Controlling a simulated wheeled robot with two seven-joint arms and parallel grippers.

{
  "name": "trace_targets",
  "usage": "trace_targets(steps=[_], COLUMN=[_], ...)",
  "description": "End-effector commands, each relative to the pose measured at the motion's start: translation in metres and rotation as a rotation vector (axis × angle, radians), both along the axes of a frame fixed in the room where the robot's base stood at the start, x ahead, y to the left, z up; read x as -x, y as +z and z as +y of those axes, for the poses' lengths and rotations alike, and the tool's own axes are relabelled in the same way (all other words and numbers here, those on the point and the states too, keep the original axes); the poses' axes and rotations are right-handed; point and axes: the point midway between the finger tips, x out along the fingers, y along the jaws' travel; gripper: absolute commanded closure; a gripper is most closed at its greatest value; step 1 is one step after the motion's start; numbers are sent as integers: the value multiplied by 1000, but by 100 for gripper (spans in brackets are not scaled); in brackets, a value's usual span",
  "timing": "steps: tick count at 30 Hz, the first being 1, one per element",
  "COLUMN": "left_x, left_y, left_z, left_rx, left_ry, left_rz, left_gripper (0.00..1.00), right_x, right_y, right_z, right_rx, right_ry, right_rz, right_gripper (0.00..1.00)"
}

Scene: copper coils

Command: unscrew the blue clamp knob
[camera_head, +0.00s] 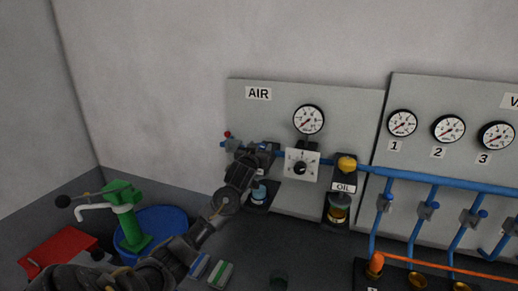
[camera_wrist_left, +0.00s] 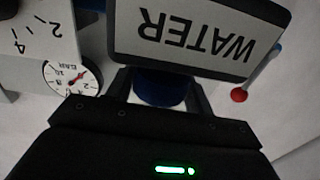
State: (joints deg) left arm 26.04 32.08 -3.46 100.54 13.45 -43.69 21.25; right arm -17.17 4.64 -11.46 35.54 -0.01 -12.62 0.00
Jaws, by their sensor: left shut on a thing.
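My left gripper (camera_head: 262,152) is at the left end of the blue pipe on the AIR panel, with its arm reaching up from the lower left. In the left wrist view, the gripper (camera_wrist_left: 162,96) is shut on a dark blue round knob (camera_wrist_left: 158,88), with one finger on each side. A box with a WATER label (camera_wrist_left: 196,38), upside down in this view, is just beyond the knob and hides part of it. In the head view my gripper covers the knob. My right gripper is in neither view.
A red-tipped lever (camera_wrist_left: 238,95) and a gauge (camera_wrist_left: 72,78) flank the gripper. Right of it on the panel are a switch plate (camera_head: 311,158) and an OIL unit (camera_head: 338,210). A green pump (camera_head: 130,222) and blue drum (camera_head: 172,216) stand lower left.

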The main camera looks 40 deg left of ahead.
Motion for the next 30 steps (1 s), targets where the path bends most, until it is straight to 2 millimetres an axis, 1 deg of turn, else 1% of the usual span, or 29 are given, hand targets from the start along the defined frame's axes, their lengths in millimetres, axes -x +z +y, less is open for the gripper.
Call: trace_targets(steps=[5,8,10,14,21,24,30], left_x=[-1,-2,-2,-2,-1,0,0], left_y=[-1,-1,1,5,7,4,2], left_z=[0,0,0,0,0,1,1], left_rx=[0,0,3,6,6,1,-1], left_ry=[35,91,136,219,378,412,420], left_rz=[-8,-12,-10,-8,-5,-2,-3], left_gripper=[71,71,71,71,71,71,71], right_x=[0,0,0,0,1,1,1], right_y=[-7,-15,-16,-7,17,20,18], right_z=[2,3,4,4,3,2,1], right_rx=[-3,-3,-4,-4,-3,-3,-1], right_ry=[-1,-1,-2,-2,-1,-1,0], right_rz=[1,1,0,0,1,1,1], right_gripper=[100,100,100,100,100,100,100])
